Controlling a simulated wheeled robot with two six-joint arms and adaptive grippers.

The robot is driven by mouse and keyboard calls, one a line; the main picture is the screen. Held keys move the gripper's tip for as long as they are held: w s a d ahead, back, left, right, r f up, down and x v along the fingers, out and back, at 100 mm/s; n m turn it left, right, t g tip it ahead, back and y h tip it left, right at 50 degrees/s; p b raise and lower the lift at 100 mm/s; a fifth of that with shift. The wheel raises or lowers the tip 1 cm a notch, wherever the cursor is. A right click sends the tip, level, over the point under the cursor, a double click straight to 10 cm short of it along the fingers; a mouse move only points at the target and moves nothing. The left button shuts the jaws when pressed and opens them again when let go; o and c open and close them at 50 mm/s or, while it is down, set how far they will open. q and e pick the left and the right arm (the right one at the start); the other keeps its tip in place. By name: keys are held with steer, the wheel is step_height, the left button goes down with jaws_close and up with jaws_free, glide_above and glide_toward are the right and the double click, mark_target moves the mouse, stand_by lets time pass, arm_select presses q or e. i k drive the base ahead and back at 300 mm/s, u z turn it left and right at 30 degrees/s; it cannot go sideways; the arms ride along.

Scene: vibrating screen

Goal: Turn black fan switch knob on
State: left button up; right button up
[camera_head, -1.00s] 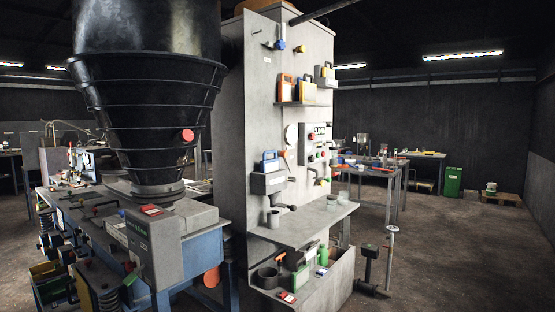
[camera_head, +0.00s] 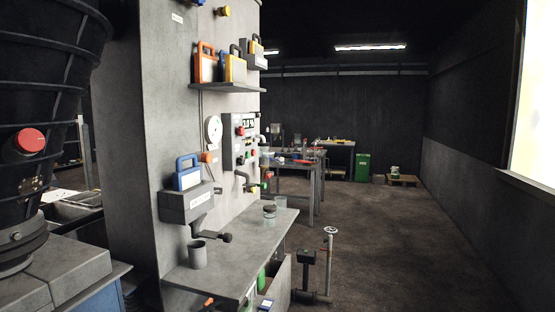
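A grey control panel (camera_head: 228,142) with small coloured buttons and a dark display is fixed to the side of the tall grey column (camera_head: 150,120). I see it at a steep angle, and its controls are too small to tell which is the black fan switch knob. A black rounded end (camera_head: 226,238) sticks out below a grey wall box (camera_head: 178,207), but I cannot tell whether it is a knob. Neither of my grippers shows in the head view.
A grey shelf (camera_head: 225,262) juts from the column below the panel, with cups on it. The black hopper (camera_head: 45,100) fills the left. Floor at the right is clear.

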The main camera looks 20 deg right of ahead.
mark_target(241, 161)
steer(key=z, duration=0.6)
steer(key=i, duration=1.05)
steer(key=z, duration=0.65)
